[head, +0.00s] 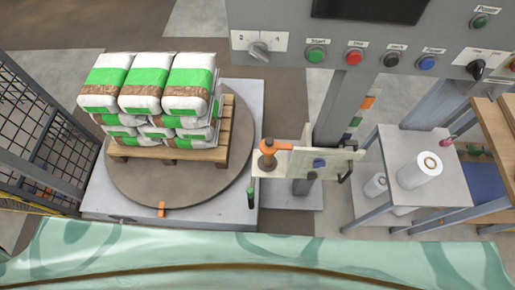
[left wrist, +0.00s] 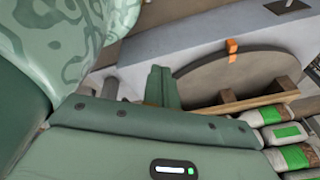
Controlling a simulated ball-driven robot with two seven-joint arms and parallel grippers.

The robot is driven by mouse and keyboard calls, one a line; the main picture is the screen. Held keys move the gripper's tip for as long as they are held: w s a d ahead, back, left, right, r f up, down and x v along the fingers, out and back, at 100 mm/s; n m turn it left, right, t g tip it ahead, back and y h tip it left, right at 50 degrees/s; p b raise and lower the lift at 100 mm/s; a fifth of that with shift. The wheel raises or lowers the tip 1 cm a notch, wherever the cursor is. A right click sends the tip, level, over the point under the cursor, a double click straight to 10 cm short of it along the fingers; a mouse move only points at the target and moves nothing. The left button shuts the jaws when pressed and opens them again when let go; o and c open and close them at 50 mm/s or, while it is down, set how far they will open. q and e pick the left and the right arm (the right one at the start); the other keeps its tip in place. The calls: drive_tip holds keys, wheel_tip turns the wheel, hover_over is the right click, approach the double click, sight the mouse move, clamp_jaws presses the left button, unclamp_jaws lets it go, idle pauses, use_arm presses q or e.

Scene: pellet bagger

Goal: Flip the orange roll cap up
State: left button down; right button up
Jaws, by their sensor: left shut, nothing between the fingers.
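The orange roll cap (head: 277,146) shows in the head view, on the pale bracket right of the turntable. An orange arm runs level to the right from its upright part, above a dark round base (head: 267,161). No film roll shows under it. The cap is not in the left wrist view. My left gripper (left wrist: 162,86) shows there as dark green fingers, shut and empty, with the turntable edge beyond them. I cannot make out the left gripper in the head view. My right gripper is in neither view.
The turntable (head: 122,188) carries a wooden pallet (head: 168,153) stacked with white and green bags (head: 188,88). A control panel (head: 300,30) hangs above the bracket. A side table (head: 445,180) at right holds a white film roll (head: 420,171). A mesh fence (head: 60,150) stands at left.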

use_arm(q)
drive_tip(key=w+d+f+m+t+h+b, duration=0.2)
drive_tip(key=w+m+t+b, duration=0.45)
drive_tip(key=w, duration=1.05)
drive_tip(key=w+d+m+t+h+b, duration=0.1)
drive_tip(key=w+m+t+h+b, duration=0.2)
drive_tip(key=w+m+b, duration=1.05)
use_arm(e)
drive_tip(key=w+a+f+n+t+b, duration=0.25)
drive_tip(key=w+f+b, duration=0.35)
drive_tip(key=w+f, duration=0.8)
use_arm(q)
drive_tip(key=w+d+r+m+g+h+b, duration=0.2)
drive_tip(key=w+d+m+g+h+b, duration=0.2)
drive_tip(key=m, duration=0.7)
drive_tip(key=w+d+r+m+g+h+b, duration=0.2)
drive_tip(key=w+d+m+g+h+b, duration=0.2)
drive_tip(key=m+h, duration=0.6)
drive_tip(key=w+d+m+b, duration=0.2)
drive_tip(key=w+b, duration=0.1)
drive_tip(key=b, duration=0.1)
drive_tip(key=shift+w+d+r+g, duration=0.15)
drive_tip(key=shift+w+r+g, duration=0.15)
drive_tip(key=shift+w+g, duration=0.05)
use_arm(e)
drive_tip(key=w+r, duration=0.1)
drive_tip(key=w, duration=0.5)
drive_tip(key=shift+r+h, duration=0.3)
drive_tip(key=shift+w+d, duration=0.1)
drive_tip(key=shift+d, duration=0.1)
